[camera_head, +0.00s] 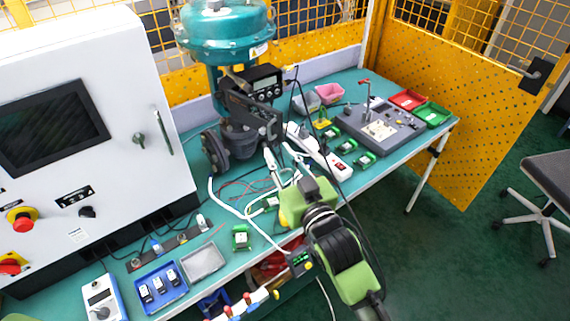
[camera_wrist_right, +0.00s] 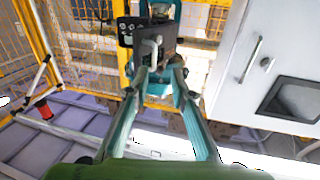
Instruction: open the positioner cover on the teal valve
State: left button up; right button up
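The teal valve (camera_head: 226,32) stands on the bench behind my right gripper, with a round teal actuator on top. The dark positioner (camera_head: 264,84) is fixed to its side, with a small display and buttons facing forward. It also shows as a black box (camera_wrist_right: 132,32) at the top of the right wrist view. I cannot tell how its cover sits. My right gripper (camera_head: 278,152) points up toward the valve from below and in front. In the right wrist view its two fingers (camera_wrist_right: 159,76) stand apart, with no held object visible between them.
A white cabinet (camera_head: 105,130) with a screen and handle stands at left. White cables (camera_head: 228,208) and a power strip (camera_head: 318,150) lie near the gripper. A grey test panel (camera_head: 352,130) and red and green trays (camera_head: 432,113) are at right. Yellow fencing (camera_head: 425,85) closes the back.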

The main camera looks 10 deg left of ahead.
jog(key=shift+v, duration=1.65)
